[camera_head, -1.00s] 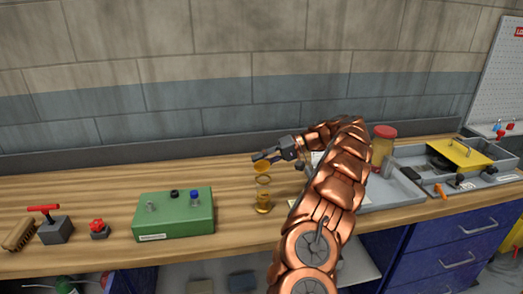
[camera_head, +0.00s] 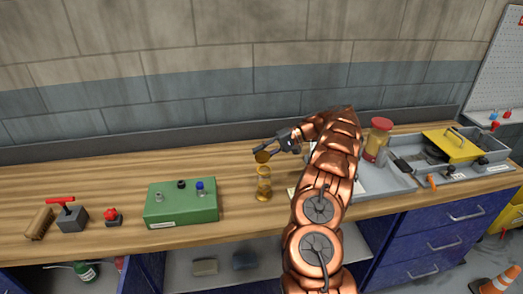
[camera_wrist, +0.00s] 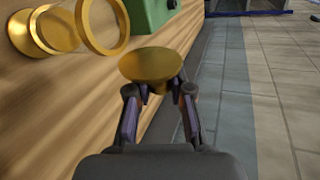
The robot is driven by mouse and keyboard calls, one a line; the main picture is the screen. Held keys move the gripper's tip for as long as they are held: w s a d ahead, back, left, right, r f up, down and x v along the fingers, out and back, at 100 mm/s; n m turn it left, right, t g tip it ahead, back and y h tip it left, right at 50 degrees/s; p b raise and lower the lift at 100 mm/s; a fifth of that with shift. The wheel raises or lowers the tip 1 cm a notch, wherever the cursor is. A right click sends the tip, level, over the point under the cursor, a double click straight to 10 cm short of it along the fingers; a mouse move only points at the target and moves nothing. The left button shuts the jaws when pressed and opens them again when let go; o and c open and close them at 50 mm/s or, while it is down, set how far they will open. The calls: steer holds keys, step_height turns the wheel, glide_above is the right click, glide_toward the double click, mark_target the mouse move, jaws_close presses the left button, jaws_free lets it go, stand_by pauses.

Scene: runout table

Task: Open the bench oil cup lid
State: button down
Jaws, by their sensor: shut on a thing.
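The brass oil cup (camera_head: 264,192) stands upright on the bench, right of the green box. Its open ring-shaped rim (camera_wrist: 103,24) and round base (camera_wrist: 31,31) show at the upper left of the wrist view. The round brass lid (camera_head: 262,156) is tilted up above the rim. In the wrist view the lid (camera_wrist: 150,65) sits at my fingertips, facing the camera. My gripper (camera_head: 272,151) reaches in from the right and is shut on the lid. Any hinge between lid and cup is hidden.
The green box (camera_head: 181,203) with knobs stands left of the cup. Further left are a red valve knob (camera_head: 111,215), a red-handled block (camera_head: 70,213) and a brush (camera_head: 39,223). A jar (camera_head: 377,140) and a grey tray (camera_head: 398,181) lie right of my arm.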

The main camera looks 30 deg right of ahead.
steer(key=c, duration=1)
jaws_free()
step_height(320, 180, up, 8)
steer(key=shift+s+d+f, duration=0.1)
steer(key=shift+d+f, duration=0.05)
steer(key=shift+f, duration=0.1)
steer(key=shift+r, duration=1.2)
